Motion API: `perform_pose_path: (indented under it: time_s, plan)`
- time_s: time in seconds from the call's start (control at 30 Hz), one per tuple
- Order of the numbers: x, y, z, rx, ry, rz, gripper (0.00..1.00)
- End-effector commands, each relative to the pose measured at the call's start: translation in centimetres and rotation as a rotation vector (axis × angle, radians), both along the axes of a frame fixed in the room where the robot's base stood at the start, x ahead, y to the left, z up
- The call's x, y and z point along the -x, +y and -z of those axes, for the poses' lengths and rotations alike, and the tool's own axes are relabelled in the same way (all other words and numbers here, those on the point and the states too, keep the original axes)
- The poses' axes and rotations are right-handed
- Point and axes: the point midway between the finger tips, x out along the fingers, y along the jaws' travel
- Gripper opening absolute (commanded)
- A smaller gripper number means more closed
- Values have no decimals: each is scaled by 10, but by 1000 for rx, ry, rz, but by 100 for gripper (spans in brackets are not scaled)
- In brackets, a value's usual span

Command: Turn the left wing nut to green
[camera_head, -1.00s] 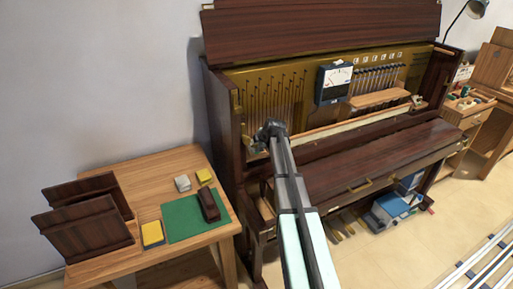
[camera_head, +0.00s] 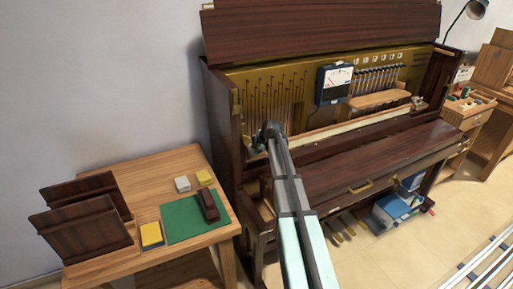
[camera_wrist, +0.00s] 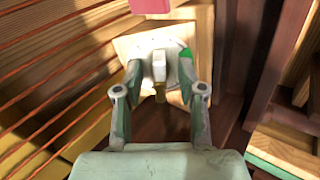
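In the wrist view, a pale wing nut (camera_wrist: 159,66) stands in front of a light wooden block (camera_wrist: 128,45). A green patch (camera_wrist: 186,57) shows just right of the nut on a pale round plate behind it. My gripper (camera_wrist: 158,72) is open, with one finger on each side of the nut and a visible gap to it on both sides. In the head view, my gripper (camera_head: 269,131) reaches into the left part of the open piano (camera_head: 219,115), and the nut there is hidden or too small to tell.
Thin strings (camera_wrist: 55,80) run along the left of the wrist view, and wooden parts stand close on the right. A pink piece (camera_wrist: 150,6) is above the nut. In the head view, a meter (camera_head: 334,83) hangs in the piano, and a side table (camera_head: 150,177) stands left.

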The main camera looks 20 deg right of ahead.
Motion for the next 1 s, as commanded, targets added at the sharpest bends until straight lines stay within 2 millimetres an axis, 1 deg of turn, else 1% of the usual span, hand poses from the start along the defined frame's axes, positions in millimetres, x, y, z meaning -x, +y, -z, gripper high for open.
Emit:
perform_pose_path:
  time_s: [0.53,0.87,0.97,1.0]
  plan:
    - [7,0,-7,0,1,0,40]
    - [7,0,-8,0,1,0,40]
    - [7,0,-8,0,0,0,8]
    - [7,0,-8,0,0,0,0]
